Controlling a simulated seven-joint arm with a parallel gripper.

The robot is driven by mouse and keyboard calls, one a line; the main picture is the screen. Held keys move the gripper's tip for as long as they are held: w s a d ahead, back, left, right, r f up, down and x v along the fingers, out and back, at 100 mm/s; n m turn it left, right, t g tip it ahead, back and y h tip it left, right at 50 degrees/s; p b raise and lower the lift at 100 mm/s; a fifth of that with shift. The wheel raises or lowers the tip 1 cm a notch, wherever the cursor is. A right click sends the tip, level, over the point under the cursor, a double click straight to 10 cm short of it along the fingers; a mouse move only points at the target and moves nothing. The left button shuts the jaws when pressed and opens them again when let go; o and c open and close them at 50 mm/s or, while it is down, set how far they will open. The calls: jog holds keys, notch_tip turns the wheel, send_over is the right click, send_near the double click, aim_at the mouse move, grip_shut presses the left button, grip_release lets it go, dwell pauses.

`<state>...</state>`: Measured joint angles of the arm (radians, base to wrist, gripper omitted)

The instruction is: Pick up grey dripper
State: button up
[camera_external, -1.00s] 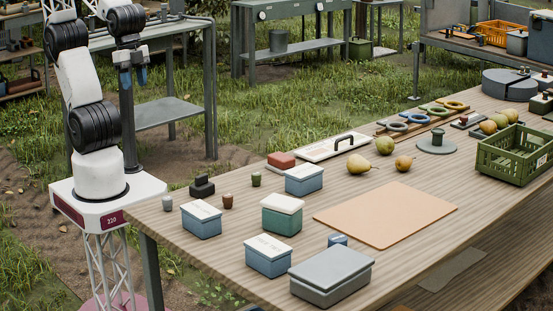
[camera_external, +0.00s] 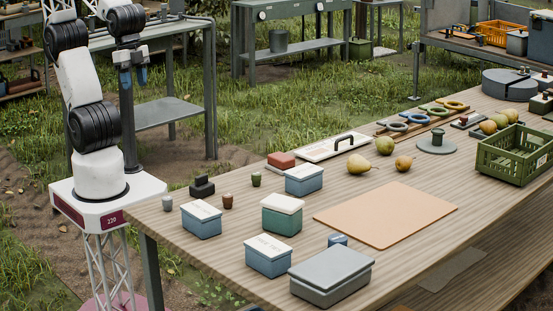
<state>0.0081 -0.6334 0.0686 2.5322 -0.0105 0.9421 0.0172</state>
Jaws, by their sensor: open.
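A small grey cup-like piece (camera_external: 167,203) stands at the near left corner of the wooden table (camera_external: 400,262); it looks like the grey dripper, though it is too small to be sure. A similar brown piece (camera_external: 228,201) and a dark green one (camera_external: 256,179) stand to its right. My gripper (camera_external: 134,77) has blue fingertips and is open and empty. It hangs high above and to the left of the table, well apart from the grey piece.
Several lidded boxes, including a blue one (camera_external: 202,221) and a green one (camera_external: 282,218), stand close to the small pieces. A dark block (camera_external: 202,187) sits at the left edge. A tan mat (camera_external: 385,215) lies bare mid-table. A green crate (camera_external: 500,165) stands at right.

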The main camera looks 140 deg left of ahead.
dwell(0.4)
jog(key=o, duration=0.4)
jog(key=w+f+t, duration=0.2)
jog(key=f+t, duration=0.1)
jog(key=f, duration=0.6)
jog(key=w+f+t, duration=0.2)
jog(key=f+t, duration=0.2)
jog(key=f, duration=0.6)
jog(key=w+f+t+y, duration=0.1)
jog(key=w+f+t, duration=0.1)
jog(key=f, duration=0.7)
jog(key=shift+d+f+n+t, duration=0.15)
jog(key=shift+d+n+t, duration=0.2)
jog(key=shift+t, duration=0.35)
jog(key=shift+s+a+f+t, duration=0.2)
jog(key=shift+s+f+t, duration=0.1)
jog(key=shift+f, duration=0.05)
